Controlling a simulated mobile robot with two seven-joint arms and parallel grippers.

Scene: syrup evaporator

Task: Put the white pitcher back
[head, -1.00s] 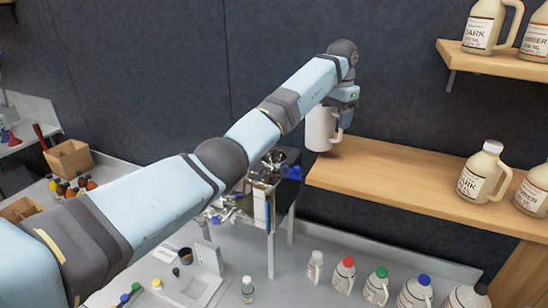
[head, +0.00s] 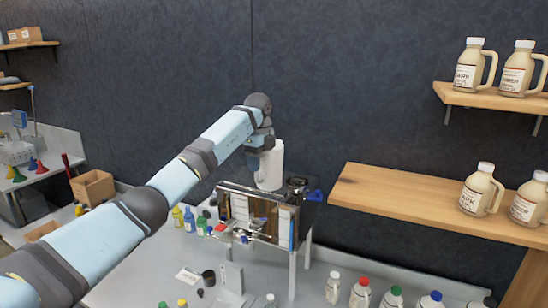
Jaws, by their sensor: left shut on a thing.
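The white pitcher (head: 270,168) is upright in the head view, up against the dark back wall. It appears above the right part of the metal evaporator (head: 262,214); I cannot tell whether its base touches anything. My left gripper (head: 262,150) is shut on the pitcher, at its left side, and the gripper hides part of it. My right gripper is not in view.
A wooden shelf (head: 400,197) right of the pitcher holds beige jugs at its right end; its left part is bare. A higher shelf (head: 490,98) holds more jugs. Several capped jugs stand on the counter below. A cardboard box (head: 93,188) sits far left.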

